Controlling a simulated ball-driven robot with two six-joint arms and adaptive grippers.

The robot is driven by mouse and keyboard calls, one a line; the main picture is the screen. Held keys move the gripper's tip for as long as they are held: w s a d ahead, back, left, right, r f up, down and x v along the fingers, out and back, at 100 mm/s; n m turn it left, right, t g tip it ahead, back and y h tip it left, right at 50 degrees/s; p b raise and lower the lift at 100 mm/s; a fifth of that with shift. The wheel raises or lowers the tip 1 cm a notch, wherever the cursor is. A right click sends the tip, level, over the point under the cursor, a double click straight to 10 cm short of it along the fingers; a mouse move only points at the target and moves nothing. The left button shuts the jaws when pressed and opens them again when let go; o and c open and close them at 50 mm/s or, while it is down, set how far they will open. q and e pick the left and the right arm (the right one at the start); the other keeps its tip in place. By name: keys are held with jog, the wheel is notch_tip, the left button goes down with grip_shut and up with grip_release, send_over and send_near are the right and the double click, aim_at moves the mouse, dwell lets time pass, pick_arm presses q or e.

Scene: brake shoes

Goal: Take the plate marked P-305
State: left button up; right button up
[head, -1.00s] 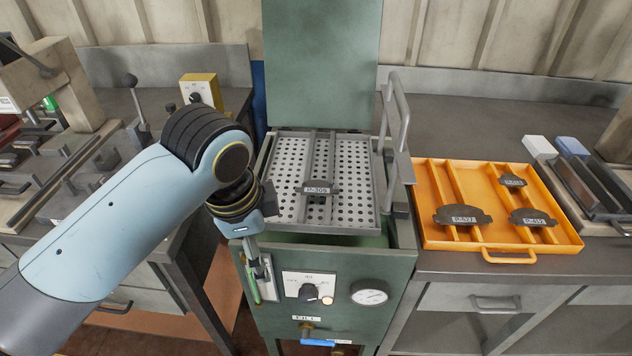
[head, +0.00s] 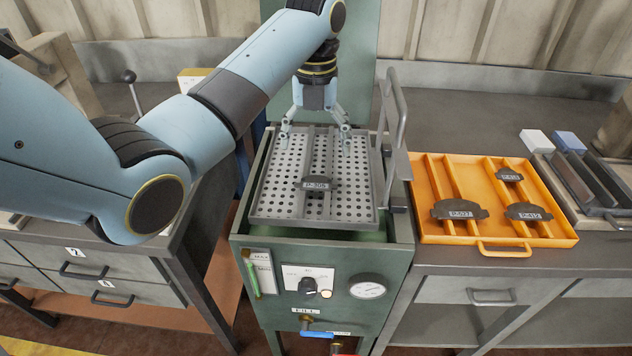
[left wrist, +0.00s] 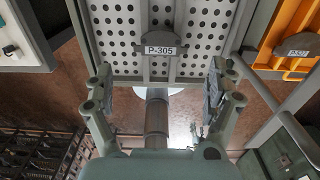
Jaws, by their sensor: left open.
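The dark plate marked P-305 (head: 316,183) stands on the perforated grey tray (head: 272,200) of the green machine, on its middle rails. It also shows in the left wrist view (left wrist: 161,50), its label readable. My left gripper (head: 316,138) is open and empty above the back part of the tray, behind the plate. In the left wrist view its two fingers (left wrist: 160,82) are spread wide, with the plate between and beyond them. My right gripper is not in view.
An orange tray (head: 425,200) on the right bench holds three other dark plates, one marked P-527 (head: 460,210). An upright grey handle (head: 397,110) rises at the machine's right edge. The raised green lid (head: 360,70) stands behind my gripper.

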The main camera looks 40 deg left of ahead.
aim_at(316, 181)
pick_arm(q)
notch_tip(316, 181, down, 8)
jog(key=shift+s+d+f+p, duration=0.1)
jog(key=shift+p, duration=0.4)
jog(key=shift+f, duration=0.25)
dwell(0.5)
jog(key=shift+c, duration=0.2)
jog(key=shift+r, duration=0.1)
jog(key=c, duration=1)
